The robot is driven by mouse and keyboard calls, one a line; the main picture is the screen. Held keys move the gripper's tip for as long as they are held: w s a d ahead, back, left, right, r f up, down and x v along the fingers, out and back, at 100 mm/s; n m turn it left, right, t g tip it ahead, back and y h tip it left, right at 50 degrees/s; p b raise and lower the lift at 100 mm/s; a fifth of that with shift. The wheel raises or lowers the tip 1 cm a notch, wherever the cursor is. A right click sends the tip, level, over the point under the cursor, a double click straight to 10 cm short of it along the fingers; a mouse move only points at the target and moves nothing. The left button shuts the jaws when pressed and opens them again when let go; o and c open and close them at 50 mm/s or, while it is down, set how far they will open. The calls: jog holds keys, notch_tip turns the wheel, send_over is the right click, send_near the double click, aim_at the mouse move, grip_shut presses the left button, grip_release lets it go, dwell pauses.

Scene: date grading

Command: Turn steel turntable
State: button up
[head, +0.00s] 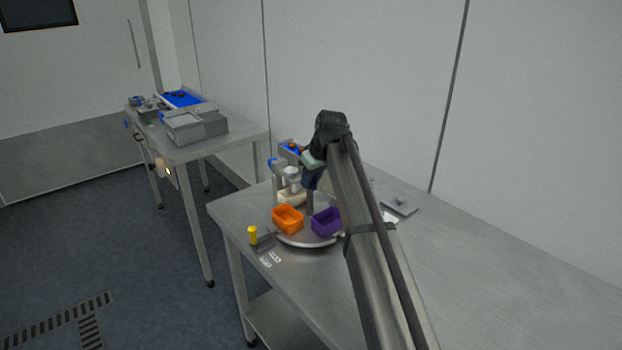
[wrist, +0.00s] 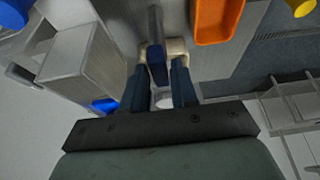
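The steel turntable (head: 303,241) is a round plate on the near table. It carries an orange bin (head: 287,220), a purple bin (head: 326,222) and a cream bin (head: 291,199). A dark upright post (head: 310,204) stands among them. My gripper (head: 311,184) points down above this post. In the wrist view, a dark blue grip on a grey post (wrist: 157,68) lies between my gripper's two blue fingers (wrist: 160,80). The fingers are apart and close to its sides. I cannot tell whether they press on it. The orange bin also shows there (wrist: 215,20).
A yellow knob (head: 253,234) on a dark base stands by the table's front left edge. A grey plate (head: 400,206) lies to the right of my arm. A second table (head: 250,137) holds grey boxes (head: 195,127). The near table's right side is clear.

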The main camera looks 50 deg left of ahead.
grip_shut()
jog(key=shift+n, duration=0.5)
jog(key=shift+w+n+g+h, duration=0.15)
jog(key=shift+n+g, duration=0.25)
jog(key=shift+n, duration=0.45)
jog(key=shift+n+g+h, duration=0.15)
jog(key=shift+n+g, duration=0.25)
jog(key=shift+n, duration=0.45)
jog(key=shift+a+n+g+h, duration=0.1)
jog(key=shift+n+g+h, duration=0.35)
jog(key=shift+n, duration=1.15)
jog(key=shift+w+a+n+g+h, duration=0.1)
jog(key=shift+n+g+h, duration=0.3)
jog(key=shift+n, duration=0.95)
jog(key=shift+w+n+g+h, duration=0.1)
jog(key=shift+n+g+h, duration=0.2)
jog(key=shift+n, duration=1.05)
jog(key=shift+a+n+g+h, duration=0.15)
jog(key=shift+n+h, duration=0.2)
jog(key=shift+n, duration=0.65)
jog(key=shift+d+n+g+h, duration=0.1)
jog(key=shift+n+h, duration=0.2)
jog(key=shift+n, duration=1.2)
